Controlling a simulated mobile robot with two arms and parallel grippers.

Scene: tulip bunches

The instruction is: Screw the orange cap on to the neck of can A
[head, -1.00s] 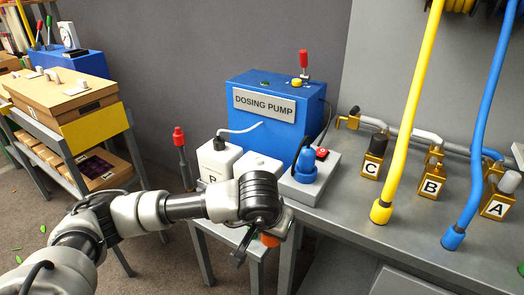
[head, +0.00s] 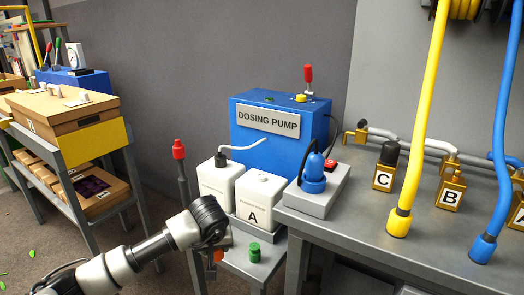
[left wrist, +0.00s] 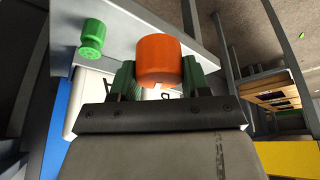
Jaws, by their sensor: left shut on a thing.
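My left gripper (head: 216,248) is shut on the orange cap (head: 218,256), low in the head view. In the left wrist view the orange cap (left wrist: 158,60) sits between the two green-padded fingers. Can A (head: 266,192) is a white can with a black A label, on the low grey stand in front of the dosing pump. The held cap is to the left of can A and lower in the picture, apart from it. Detail of the can's neck is too small to make out. My right gripper is not in view.
A green cap (head: 254,252) stands on the stand in front of can A; it also shows in the left wrist view (left wrist: 92,38). Another white can (head: 213,182) with a tube stands left of can A. A red-topped post (head: 179,150) and the grey bench (head: 350,222) flank the stand.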

